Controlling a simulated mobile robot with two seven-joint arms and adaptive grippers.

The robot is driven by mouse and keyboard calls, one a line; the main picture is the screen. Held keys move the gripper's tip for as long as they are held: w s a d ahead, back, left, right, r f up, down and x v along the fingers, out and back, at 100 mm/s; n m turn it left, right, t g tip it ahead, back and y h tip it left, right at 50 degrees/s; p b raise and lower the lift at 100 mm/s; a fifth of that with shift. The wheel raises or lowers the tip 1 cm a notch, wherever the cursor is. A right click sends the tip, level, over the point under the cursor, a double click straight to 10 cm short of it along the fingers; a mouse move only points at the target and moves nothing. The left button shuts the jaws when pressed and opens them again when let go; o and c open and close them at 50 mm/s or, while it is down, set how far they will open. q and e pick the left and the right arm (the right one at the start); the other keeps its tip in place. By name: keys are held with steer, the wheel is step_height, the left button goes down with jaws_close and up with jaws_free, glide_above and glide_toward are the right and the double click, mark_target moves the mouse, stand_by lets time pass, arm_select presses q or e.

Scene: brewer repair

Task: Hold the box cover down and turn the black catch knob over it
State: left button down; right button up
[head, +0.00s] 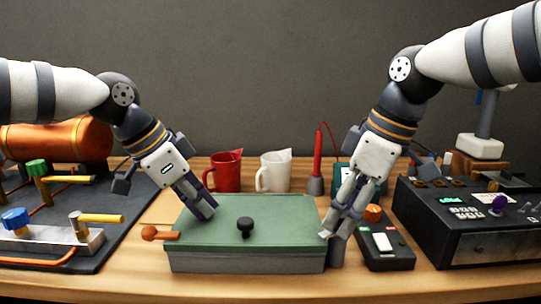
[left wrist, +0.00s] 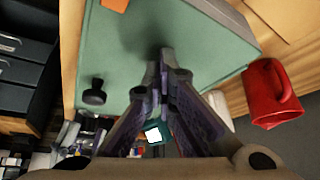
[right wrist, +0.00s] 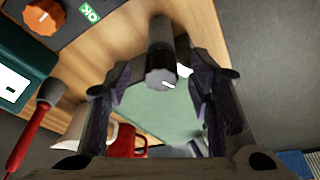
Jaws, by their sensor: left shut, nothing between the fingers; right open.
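The green box cover (head: 280,210) lies flat on the grey box (head: 245,261), with a small black knob (head: 246,226) on top. My left gripper (head: 207,211) is shut and empty, its tips at the cover's left part; in the left wrist view the tips (left wrist: 165,75) appear on or just above the green surface, contact unclear. My right gripper (head: 340,228) is open at the box's right edge. In the right wrist view a dark round catch knob (right wrist: 160,78) with a white mark is between its open fingers; whether they touch it is unclear. The fingers partly hide it in the head view.
An orange-ended handle (head: 150,232) sticks out left of the box. A red mug (head: 226,172) and a white mug (head: 273,172) stand behind it. A black device with an orange knob (head: 373,212) and a black console (head: 465,235) crowd the right side.

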steer(key=c, duration=1)
steer(key=m, duration=0.3)
steer(key=shift+s+a+m+t+h, duration=0.1)
steer(key=shift+s+m+t+h, duration=0.05)
steer(key=shift+m+t+h, duration=0.25)
steer(key=shift+c, duration=0.2)
steer(key=m, duration=0.3)
steer(key=shift+a+h, duration=0.1)
steer(key=shift+h, duration=0.3)
steer(key=o, duration=1)
steer(key=shift+o, duration=0.2)
steer(key=shift+r, duration=1.6)
